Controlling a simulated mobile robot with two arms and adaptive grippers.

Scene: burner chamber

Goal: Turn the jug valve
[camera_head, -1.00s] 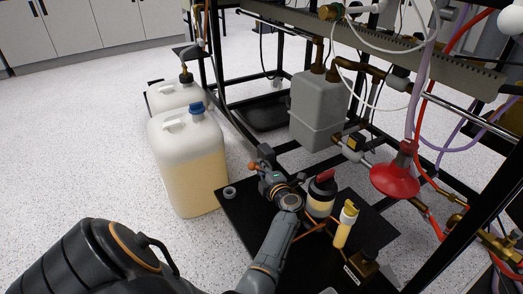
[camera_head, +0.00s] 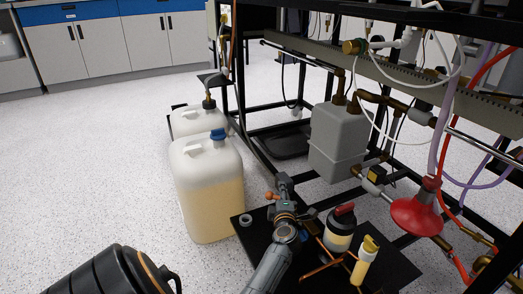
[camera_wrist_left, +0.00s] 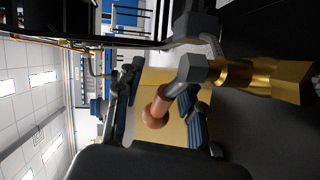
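The large translucent jug (camera_head: 208,200) with a blue cap (camera_head: 218,134) and yellowish liquid stands on the floor, left of the black board. A small orange knob (camera_head: 269,196) shows to its right, beside my left gripper (camera_head: 283,188). In the left wrist view, a grey valve lever with an orange-brown ball knob (camera_wrist_left: 157,106) sits on a brass fitting (camera_wrist_left: 265,78). My left gripper (camera_wrist_left: 158,98) is open there, its fingers on either side of the knob, with gaps showing. A yellowish surface lies behind it. My right gripper is not in view.
A second jug (camera_head: 198,121) stands behind the first. A red-capped bottle (camera_head: 340,229) and a yellow bottle (camera_head: 365,262) stand on the black board (camera_head: 398,268). A grey tank (camera_head: 338,142) and red funnel (camera_head: 417,214) hang on the black frame. The floor at left is clear.

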